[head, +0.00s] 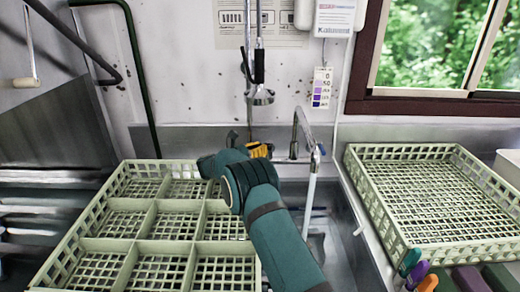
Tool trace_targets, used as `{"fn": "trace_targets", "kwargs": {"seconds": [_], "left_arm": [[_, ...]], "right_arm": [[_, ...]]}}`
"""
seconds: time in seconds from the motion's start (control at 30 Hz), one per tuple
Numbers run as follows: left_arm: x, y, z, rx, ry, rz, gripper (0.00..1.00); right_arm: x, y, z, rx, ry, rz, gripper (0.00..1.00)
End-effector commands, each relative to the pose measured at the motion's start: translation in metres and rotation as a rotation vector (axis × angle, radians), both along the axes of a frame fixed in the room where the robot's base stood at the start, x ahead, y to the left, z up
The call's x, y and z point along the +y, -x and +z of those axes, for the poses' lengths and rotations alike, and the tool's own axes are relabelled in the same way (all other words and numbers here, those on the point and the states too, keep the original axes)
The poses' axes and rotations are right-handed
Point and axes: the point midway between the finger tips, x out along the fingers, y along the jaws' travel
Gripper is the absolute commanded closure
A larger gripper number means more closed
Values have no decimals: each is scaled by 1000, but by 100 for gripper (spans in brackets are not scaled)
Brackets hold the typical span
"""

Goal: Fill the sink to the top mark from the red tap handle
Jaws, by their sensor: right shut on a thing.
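My right gripper (258,149), with yellow and dark parts, is at the back of the sink, just left of the curved metal tap (299,125). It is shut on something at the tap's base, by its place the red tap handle. The handle and my fingertips are hidden, and no red shows. A pale narrow column (309,200), which looks like running water, drops from the spout into the metal sink (340,235). My arm and a rack cover much of the sink. I cannot make out the top mark or the water level. My left gripper is not in view.
A pale green divided rack (150,204) stands at the left, partly over the sink. Another rack (425,148) sits on the right counter, with several coloured handles (428,283) in front. A spray head (260,96) hangs above the gripper. A window (430,45) is at upper right.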

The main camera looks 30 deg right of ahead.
Motion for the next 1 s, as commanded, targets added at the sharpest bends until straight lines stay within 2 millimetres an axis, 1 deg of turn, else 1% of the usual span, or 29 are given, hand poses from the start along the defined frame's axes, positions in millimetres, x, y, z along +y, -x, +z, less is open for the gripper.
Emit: {"fn": "trace_targets", "kwargs": {"seconds": [0.03, 0.2, 0.4, 0.8, 0.83, 0.87, 0.9, 0.93, 1.0], "left_arm": [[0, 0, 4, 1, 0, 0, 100], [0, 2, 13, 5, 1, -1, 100], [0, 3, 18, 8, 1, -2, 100], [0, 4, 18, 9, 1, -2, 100], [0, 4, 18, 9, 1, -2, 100], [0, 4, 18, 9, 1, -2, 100], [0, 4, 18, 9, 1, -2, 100], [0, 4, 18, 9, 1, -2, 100], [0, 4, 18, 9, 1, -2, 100]], "right_arm": [[1, -1, 3, 1, 4, 23, 100], [1, -1, 5, 1, 4, 118, 100], [1, -1, 4, -2, 5, 217, 100], [0, -1, 3, -4, 1, 240, 100], [0, -1, 3, -3, 1, 240, 84], [0, -1, 3, -3, 1, 240, 73], [0, -1, 3, -3, 1, 240, 59], [0, 0, 2, -3, 1, 240, 56], [0, 0, 2, -2, 0, 240, 56]]}}
